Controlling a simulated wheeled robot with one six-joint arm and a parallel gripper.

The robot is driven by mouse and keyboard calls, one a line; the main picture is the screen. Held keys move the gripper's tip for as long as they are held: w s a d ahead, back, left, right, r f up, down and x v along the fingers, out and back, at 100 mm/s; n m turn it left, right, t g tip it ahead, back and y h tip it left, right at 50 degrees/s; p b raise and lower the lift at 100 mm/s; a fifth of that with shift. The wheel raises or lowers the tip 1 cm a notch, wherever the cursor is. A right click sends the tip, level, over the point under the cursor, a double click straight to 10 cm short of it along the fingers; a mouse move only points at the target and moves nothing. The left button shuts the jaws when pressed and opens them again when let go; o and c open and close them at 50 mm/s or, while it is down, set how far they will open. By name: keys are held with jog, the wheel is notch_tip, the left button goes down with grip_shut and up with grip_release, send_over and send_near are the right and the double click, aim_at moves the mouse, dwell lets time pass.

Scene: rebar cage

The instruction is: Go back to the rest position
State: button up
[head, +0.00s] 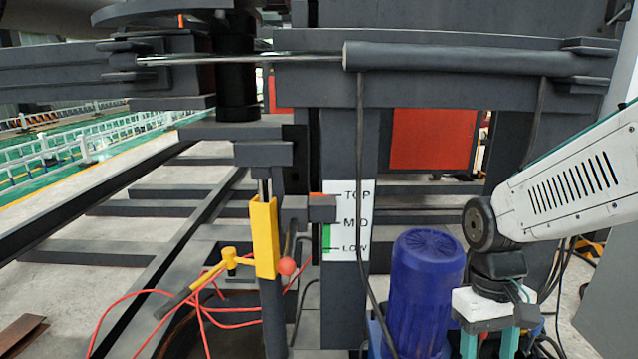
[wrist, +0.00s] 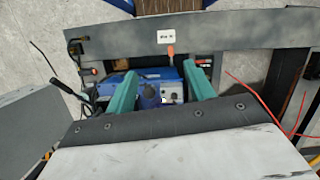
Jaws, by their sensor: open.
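My gripper (head: 490,341) hangs at the lower right in the head view, beside the blue motor (head: 428,285). Its two green fingers point down and are cut off by the bottom edge. In the wrist view my gripper (wrist: 162,92) is open, with its fingers well apart and nothing held between them. Beyond the fingers lies blue equipment (wrist: 170,75) with a grey box face. My white arm reaches in from the right side of the head view.
A dark post carries a white TOP/MID/LOW label (head: 346,222). A yellow bracket (head: 264,238) with a red ball (head: 287,266) stands left of it. Red cables (head: 207,305) lie loose at lower left. A grey cylinder (head: 450,58) spans the top.

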jog(key=s+r+m+t, duration=0.1)
jog(key=s+r+t, duration=0.3)
jog(key=s+r, duration=0.6)
jog(key=shift+d+m, duration=0.3)
dwell(0.6)
